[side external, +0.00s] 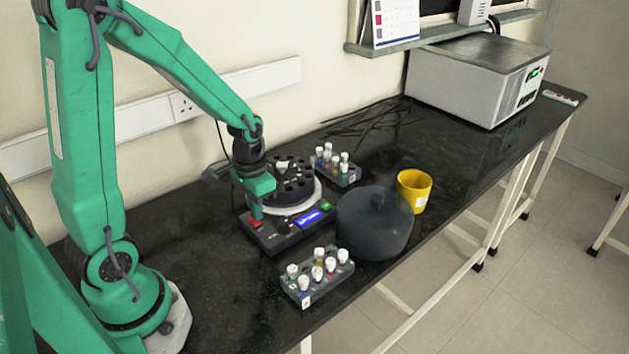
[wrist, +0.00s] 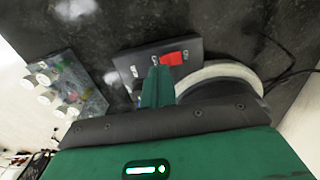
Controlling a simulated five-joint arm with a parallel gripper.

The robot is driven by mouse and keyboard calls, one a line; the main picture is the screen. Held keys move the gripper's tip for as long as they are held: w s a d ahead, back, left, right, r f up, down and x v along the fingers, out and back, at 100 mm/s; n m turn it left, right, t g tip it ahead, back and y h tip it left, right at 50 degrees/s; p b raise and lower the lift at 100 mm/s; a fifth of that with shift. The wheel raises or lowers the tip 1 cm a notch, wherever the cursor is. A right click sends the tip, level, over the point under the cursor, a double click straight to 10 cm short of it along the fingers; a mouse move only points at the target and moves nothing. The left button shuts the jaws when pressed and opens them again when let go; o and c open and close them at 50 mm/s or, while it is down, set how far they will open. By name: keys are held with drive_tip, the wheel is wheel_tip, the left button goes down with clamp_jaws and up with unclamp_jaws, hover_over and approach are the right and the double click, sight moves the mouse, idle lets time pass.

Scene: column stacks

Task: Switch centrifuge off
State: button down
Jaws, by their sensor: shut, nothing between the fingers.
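The centrifuge (side external: 270,240) stands on the black bench, uncovered, with its dark rotor (side external: 292,178) showing. Its front panel has a lit blue display (side external: 312,217), a green button (side external: 326,206) and small knobs. A red switch (wrist: 173,58) shows on the panel in the wrist view, where the centrifuge (wrist: 222,70) is partly hidden by my gripper. My gripper (side external: 256,214) points down over the left end of the panel. Its shut, empty fingers (wrist: 157,72) are beside the red switch; whether they touch it I cannot tell.
A dark round lid (side external: 375,225) lies right of the centrifuge. Tube racks stand in front (side external: 318,280) and behind (side external: 335,165). A yellow cup (side external: 413,190) is near the bench edge. A grey box instrument (side external: 475,80) and loose cables (side external: 370,122) are farther back.

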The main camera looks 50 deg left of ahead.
drive_tip(key=shift+f, duration=1.05)
idle(1.0)
drive_tip(key=shift+r, duration=2.55)
drive_tip(key=s+d+r+t, duration=0.2)
drive_tip(key=s+d+r, duration=0.1)
drive_tip(key=r, duration=0.4)
drive_tip(key=s+d+r+t, duration=0.3)
drive_tip(key=s+r, duration=0.2)
drive_tip(key=r, duration=0.3)
drive_tip(key=shift+d+r+t, duration=0.3)
